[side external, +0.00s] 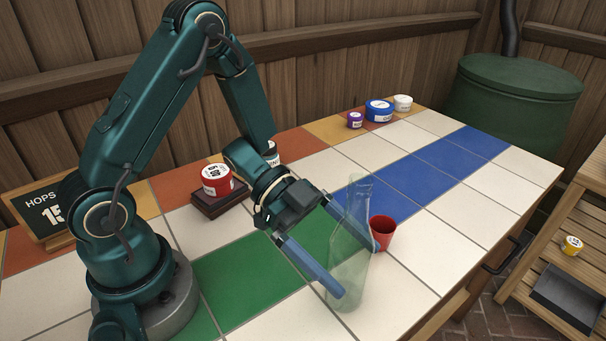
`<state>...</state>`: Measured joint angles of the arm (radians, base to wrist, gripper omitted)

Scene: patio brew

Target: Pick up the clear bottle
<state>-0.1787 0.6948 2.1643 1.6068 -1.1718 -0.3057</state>
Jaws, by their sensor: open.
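The clear bottle (350,262) stands upright on the tiled table, pale green and see-through with a narrow neck. My gripper (338,262) is open, with its two blue fingers reaching toward the bottle. The near finger shows at the left of the bottle's lower body. The far finger overlaps the bottle's upper part in the side view. I cannot tell whether either finger touches the bottle, or whether the bottle is fully between them.
A red cup (383,231) stands just right of the bottle. A red tin (216,179) sits on a dark wooden block (221,203). Purple (354,120), blue (379,110) and white (403,103) tins stand at the back. The blue tiles (413,180) at right are clear.

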